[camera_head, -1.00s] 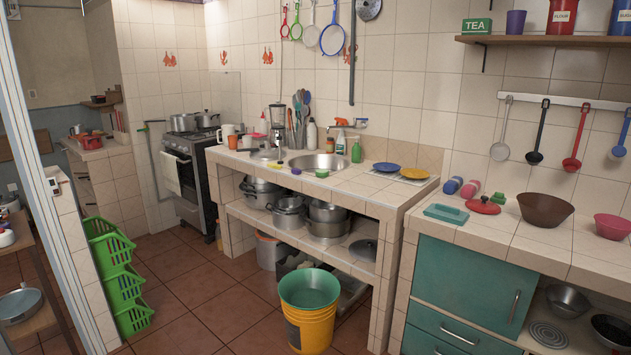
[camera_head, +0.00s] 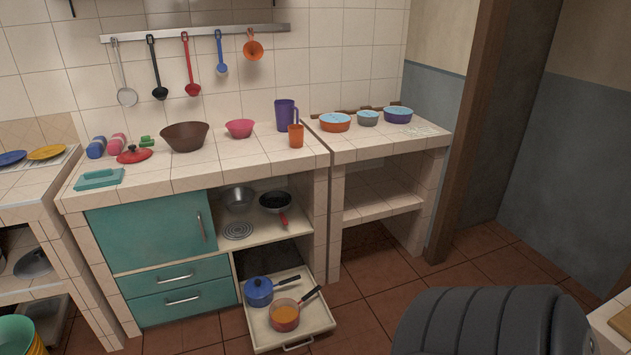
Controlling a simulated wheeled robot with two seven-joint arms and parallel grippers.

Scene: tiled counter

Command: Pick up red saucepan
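A red saucepan (camera_head: 285,317) with an orange inside and a black handle sits in the pulled-out lower drawer (camera_head: 264,339), near its front. Its handle points up and to the right.
A dark pan with a red handle (camera_head: 276,202) and a metal bowl (camera_head: 238,198) stand on the open shelf above. A red lid (camera_head: 134,155) lies on the counter. A large dark ribbed thing (camera_head: 490,322), unclear what, fills the lower right. Tiled floor (camera_head: 365,290) is clear beside the drawer.

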